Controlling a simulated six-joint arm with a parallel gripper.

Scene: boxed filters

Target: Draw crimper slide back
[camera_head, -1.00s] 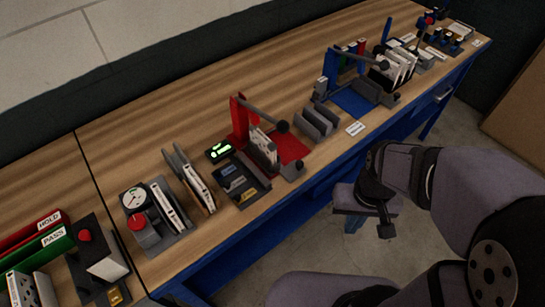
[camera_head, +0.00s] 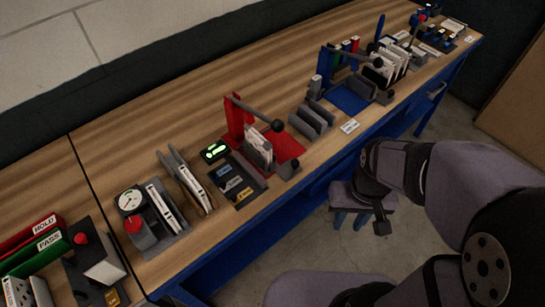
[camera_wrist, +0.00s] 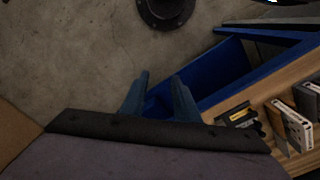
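No part reads clearly as the crimper slide. Two lever presses stand on the bench: a red press (camera_head: 235,118) near the middle and a blue press (camera_head: 326,65) farther along. The red press has a grey lever with a dark knob (camera_head: 277,125) over a red base, with white-and-grey pieces under the lever. The blue press has a similar lever and a blue base plate. My gripper (camera_head: 350,221) is off the bench's front edge, above the floor, apart from both presses. In the wrist view my gripper (camera_wrist: 160,82) shows two blue-grey fingers spread apart with nothing between them.
The wooden bench (camera_head: 150,105) has a blue frame. Grey holders (camera_head: 312,120) stand between the presses. A gauge unit (camera_head: 132,200), a dark tray (camera_head: 235,180), and PASS (camera_head: 48,243) and HOLD (camera_head: 44,225) bins are at left. Bare wood lies behind the presses.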

